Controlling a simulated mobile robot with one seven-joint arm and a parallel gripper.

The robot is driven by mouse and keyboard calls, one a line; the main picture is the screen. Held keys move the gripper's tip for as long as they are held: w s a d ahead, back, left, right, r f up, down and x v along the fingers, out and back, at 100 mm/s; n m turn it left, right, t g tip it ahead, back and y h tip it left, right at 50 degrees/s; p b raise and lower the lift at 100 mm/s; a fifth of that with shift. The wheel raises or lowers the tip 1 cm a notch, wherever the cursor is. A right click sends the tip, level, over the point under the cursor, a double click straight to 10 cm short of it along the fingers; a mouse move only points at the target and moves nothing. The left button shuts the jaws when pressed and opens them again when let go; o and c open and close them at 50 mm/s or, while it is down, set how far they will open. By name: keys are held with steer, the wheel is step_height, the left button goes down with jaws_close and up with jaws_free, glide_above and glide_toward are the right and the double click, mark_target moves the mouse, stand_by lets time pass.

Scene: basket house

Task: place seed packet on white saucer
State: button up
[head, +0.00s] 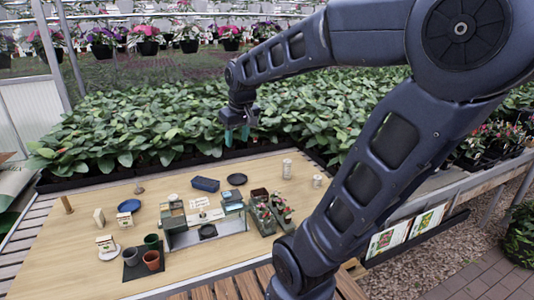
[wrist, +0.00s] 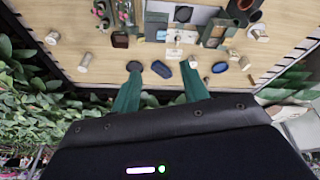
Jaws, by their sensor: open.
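A white saucer (head: 109,256) lies at the left front of the table, left of the dark mat. A small cream packet with a printed label (head: 105,243) stands at the saucer; I cannot tell if it rests on it or just behind. Another upright cream packet-like block (head: 99,217) stands farther back; which one is the seed packet is unclear. In the wrist view the saucer (wrist: 259,37) is small at the upper right. My gripper (head: 237,135) is high above the table's back edge, far from both; its teal fingers (wrist: 160,92) are apart and empty.
A blue plate (head: 129,206), blue tray (head: 205,184) and dark plate (head: 237,179) lie farther back. Terracotta and dark pots (head: 152,260) stand on the mat. A grey-green display stand (head: 205,228) fills the middle. Leafy plants (head: 150,130) line the back. The table's right back holds two cans (head: 287,168).

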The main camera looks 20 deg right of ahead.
steer(key=s+d+f+m+t, duration=0.1)
steer(key=s+d, duration=0.4)
steer(key=s, duration=0.5)
steer(key=f+m, duration=0.1)
steer(key=m, duration=0.1)
steer(key=shift+d+m+h, duration=0.3)
steer(key=shift+d, duration=0.1)
